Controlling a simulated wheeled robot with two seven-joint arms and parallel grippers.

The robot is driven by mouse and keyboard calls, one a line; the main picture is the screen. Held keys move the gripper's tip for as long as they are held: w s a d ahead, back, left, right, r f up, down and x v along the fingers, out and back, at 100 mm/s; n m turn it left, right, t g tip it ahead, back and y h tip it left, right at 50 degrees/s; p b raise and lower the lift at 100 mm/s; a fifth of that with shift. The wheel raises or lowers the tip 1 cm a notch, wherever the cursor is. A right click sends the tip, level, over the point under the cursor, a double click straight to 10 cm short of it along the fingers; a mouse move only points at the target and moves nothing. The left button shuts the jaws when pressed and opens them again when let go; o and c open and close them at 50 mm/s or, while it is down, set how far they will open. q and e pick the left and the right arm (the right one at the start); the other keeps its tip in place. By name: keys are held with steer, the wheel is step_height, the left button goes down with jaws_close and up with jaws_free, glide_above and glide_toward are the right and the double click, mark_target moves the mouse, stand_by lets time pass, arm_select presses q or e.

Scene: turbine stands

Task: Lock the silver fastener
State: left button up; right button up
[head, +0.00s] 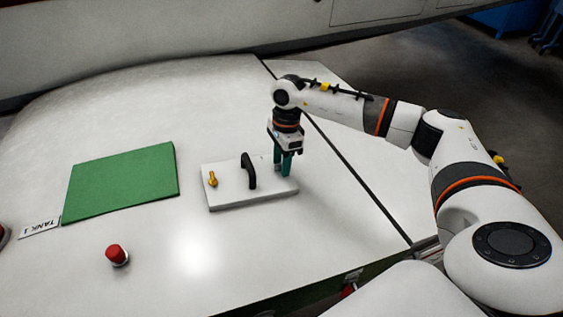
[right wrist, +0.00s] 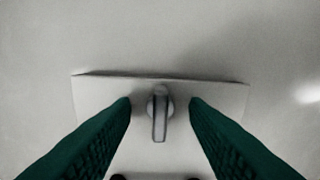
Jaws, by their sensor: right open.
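The silver fastener (right wrist: 160,116) is a small lever on a round base, set on a white panel (right wrist: 90,92). In the right wrist view its lever points straight down the picture. My right gripper (right wrist: 160,102) has its two green fingers apart, one on each side of the fastener, with a gap on both sides. In the head view the right gripper (head: 284,174) points down at the right end of the panel (head: 228,200) and hides the fastener. How far the fingertips are above the panel is unclear. My left gripper is out of view.
The panel also carries a black handle (head: 248,171) in its middle and a yellow fastener (head: 212,179) at its left. A green sheet (head: 122,182), a red button (head: 117,254) and a TANK 1 label (head: 39,227) lie farther left on the white surface.

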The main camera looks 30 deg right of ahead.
steer(key=shift+r, duration=0.1)
steer(key=shift+w+d+r+p, duration=0.15)
steer(key=shift+r+p, duration=0.5)
steer(key=shift+r, duration=0.55)
steer(key=shift+s+d+r+p, duration=0.15)
steer(key=shift+r+p, duration=0.5)
steer(key=shift+r, duration=0.55)
steer(key=shift+w, duration=0.15)
